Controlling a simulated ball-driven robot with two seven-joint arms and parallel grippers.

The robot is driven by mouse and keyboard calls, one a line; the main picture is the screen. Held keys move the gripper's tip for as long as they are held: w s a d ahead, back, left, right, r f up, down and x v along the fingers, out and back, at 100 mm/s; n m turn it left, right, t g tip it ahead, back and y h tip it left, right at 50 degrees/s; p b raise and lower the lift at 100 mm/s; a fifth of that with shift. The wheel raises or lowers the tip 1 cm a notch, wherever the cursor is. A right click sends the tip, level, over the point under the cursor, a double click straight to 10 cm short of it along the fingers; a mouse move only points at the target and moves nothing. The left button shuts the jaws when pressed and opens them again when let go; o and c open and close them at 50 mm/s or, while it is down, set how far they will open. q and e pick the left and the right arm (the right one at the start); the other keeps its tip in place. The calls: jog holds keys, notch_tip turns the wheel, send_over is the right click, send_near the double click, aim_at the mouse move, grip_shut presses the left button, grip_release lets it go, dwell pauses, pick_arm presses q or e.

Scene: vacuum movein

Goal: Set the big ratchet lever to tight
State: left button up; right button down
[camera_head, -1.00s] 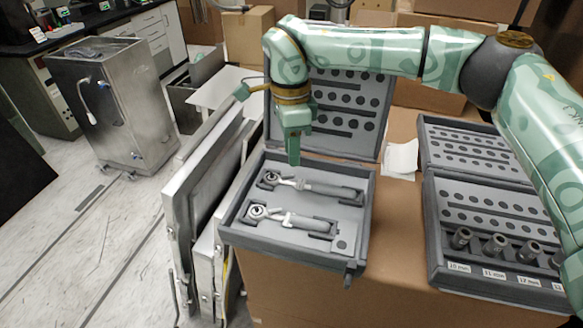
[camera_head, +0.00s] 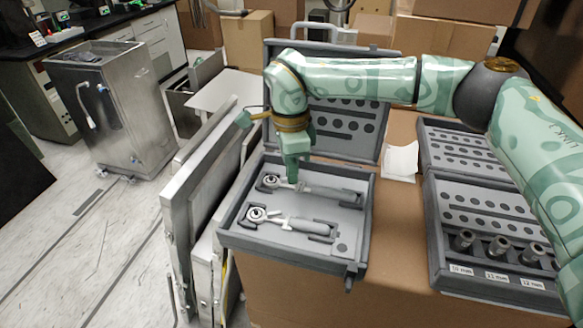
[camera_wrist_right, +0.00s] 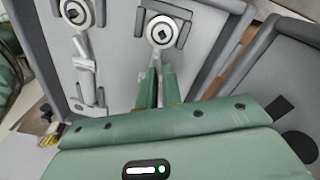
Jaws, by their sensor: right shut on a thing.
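The big ratchet (camera_head: 325,192) lies in the upper slot of the open grey case (camera_head: 233,240), with its round head at the left and its dark handle to the right. A smaller ratchet (camera_head: 290,222) lies below it, nearer the front. My right gripper (camera_head: 292,181) points down onto the big ratchet, just right of its head. In the right wrist view its fingers (camera_wrist_right: 154,75) are close together by the ratchet's round head (camera_wrist_right: 162,30). They are shut on the big ratchet there. My left gripper is out of view.
A second open case (camera_head: 440,250) with several labelled sockets stands at the right. The raised lid (camera_head: 350,135) of the ratchet case stands behind my gripper. A white paper (camera_head: 401,160) lies between the cases. Upright panels (camera_head: 180,235) stand close at the left.

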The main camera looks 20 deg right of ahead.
jog(key=m+p, duration=0.2)
jog(key=shift+s+r+p, duration=0.15)
jog(key=shift+r+p, duration=0.15)
jog(key=m+p, duration=0.2)
jog(key=shift+s+a+m, duration=0.15)
jog(key=shift+s+m, duration=0.05)
jog(key=shift+m, duration=0.2)
jog(key=m+p, duration=0.3)
jog(key=shift+s+a, duration=0.15)
jog(key=shift+s+a+f+m+p, duration=0.1)
jog(key=shift+m+p, duration=0.4)
jog(key=shift+m, duration=0.35)
jog(key=shift+s+a+f+m+p, duration=0.1)
jog(key=shift+m+p, duration=0.35)
jog(key=shift+m, duration=0.4)
jog(key=c, duration=1.6)
grip_release()
jog(key=shift+o, duration=0.2)
